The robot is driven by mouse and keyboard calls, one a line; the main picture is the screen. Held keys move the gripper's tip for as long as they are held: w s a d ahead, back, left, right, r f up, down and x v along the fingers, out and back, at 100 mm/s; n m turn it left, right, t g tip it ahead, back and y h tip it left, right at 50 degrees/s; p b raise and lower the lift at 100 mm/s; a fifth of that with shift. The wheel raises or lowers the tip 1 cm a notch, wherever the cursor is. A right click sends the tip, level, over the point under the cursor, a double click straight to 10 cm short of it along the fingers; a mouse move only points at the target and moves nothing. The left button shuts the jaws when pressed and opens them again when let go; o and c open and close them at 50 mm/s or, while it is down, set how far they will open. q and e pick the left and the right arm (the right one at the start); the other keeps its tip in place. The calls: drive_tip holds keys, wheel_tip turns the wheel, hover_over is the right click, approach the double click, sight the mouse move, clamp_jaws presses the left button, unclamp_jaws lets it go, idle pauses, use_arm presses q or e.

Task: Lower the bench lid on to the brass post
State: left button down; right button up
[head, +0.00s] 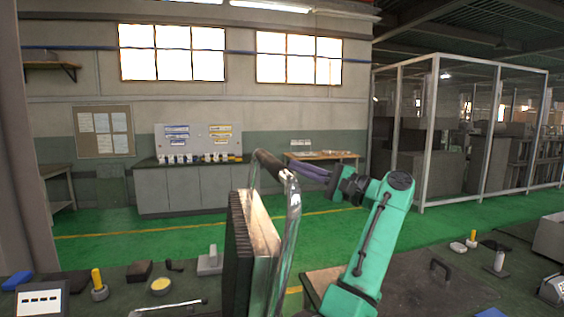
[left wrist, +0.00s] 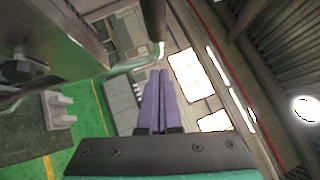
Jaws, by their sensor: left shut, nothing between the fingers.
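The bench lid (head: 262,232) stands raised, nearly upright, in the middle of the head view. It has a dark ribbed side, a pale metal face and a shiny frame with a dark grip bar (head: 270,165) across its top. My left gripper (head: 298,171) has purple fingers, shut and empty, pointing left beside the bar's near end. In the left wrist view the closed fingertips (left wrist: 159,74) lie just below the bar's end (left wrist: 155,22); I cannot tell whether they touch. A yellow post (head: 97,278) stands in a grey base at the left; I cannot tell whether it is the brass post.
A yellow-topped round item (head: 160,286), a grey block with an upright handle (head: 209,261) and a metal rod (head: 172,306) lie left of the lid. A dark handle (head: 441,268) and a white-topped post (head: 499,262) stand at the right. The air left of the lid is clear.

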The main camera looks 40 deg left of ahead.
use_arm(q)
drive_tip(key=s+a, duration=0.1)
drive_tip(key=s+a+r, duration=0.1)
drive_tip(key=s+a, duration=0.1)
drive_tip(key=shift+s+r+p, duration=0.15)
drive_tip(key=shift+r+p, duration=0.1)
drive_tip(key=shift+p, duration=0.15)
use_arm(e)
drive_tip(key=shift+a+r, duration=0.3)
drive_tip(key=shift+r, duration=0.4)
drive_tip(key=shift+d, duration=0.1)
drive_tip(key=shift+d, duration=0.1)
